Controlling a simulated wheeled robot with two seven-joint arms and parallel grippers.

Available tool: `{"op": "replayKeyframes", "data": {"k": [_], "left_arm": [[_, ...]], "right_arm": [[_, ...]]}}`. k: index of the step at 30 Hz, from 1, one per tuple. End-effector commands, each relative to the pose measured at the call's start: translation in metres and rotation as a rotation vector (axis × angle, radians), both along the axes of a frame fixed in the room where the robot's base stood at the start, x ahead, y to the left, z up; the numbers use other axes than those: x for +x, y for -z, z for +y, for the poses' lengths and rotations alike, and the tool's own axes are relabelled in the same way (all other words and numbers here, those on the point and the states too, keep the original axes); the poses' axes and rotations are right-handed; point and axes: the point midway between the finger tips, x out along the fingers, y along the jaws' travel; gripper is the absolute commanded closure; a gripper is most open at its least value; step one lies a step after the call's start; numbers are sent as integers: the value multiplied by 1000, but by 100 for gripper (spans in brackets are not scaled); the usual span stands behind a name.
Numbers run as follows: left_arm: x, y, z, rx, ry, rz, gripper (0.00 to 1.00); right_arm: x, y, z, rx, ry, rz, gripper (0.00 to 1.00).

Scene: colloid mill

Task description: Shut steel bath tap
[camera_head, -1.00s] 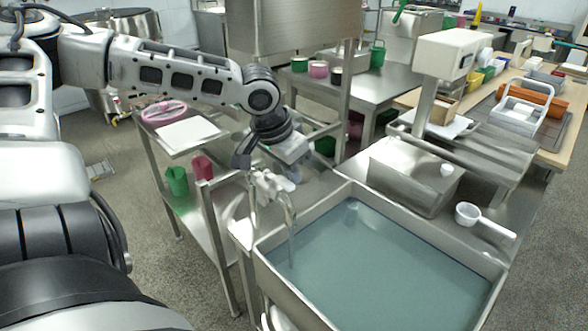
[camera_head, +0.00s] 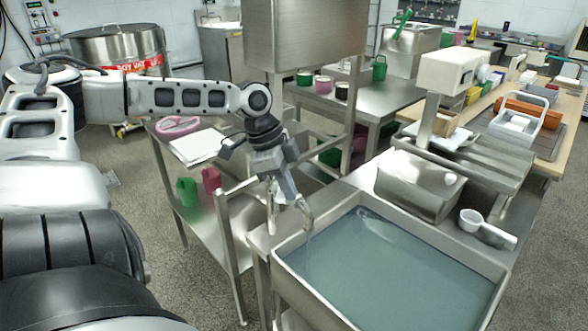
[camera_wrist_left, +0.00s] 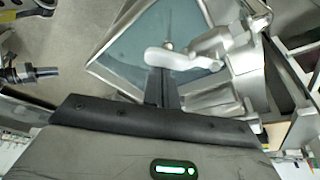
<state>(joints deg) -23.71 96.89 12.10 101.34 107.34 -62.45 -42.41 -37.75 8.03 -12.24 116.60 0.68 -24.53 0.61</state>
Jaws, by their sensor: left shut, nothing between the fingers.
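The steel bath tap (camera_head: 304,212) stands at the left corner of the water-filled bath (camera_head: 296,293), its curved spout over the water. A thin stream seems to fall from the spout. My left gripper (camera_head: 288,194) points down at the top of the tap, partly hiding it. It is shut and empty. In the left wrist view, the gripper's dark fingers (camera_wrist_left: 162,92) are together just beside the pale tap lever (camera_wrist_left: 172,59). The tap body (camera_wrist_left: 215,44) lies to the right there. I cannot tell whether fingers and lever touch. My right gripper is not in view.
A steel rack (camera_head: 215,235) with green and pink cups stands left.

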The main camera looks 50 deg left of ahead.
Motion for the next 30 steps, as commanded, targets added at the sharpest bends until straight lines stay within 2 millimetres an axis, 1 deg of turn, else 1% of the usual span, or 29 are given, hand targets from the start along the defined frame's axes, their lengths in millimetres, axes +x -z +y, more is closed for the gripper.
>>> {"op": "replayKeyframes", "data": {"k": [6, 9, 21, 30], "left_arm": [[-9, 2, 10, 1, 204, 1, 100], [-12, 1, 15, -1, 267, 0, 100], [-18, 0, 30, 2, 263, 0, 100], [-19, 0, 36, 3, 262, 1, 100]], "right_arm": [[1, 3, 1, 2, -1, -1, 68], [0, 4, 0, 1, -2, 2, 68], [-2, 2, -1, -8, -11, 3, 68], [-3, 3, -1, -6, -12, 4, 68]]}}
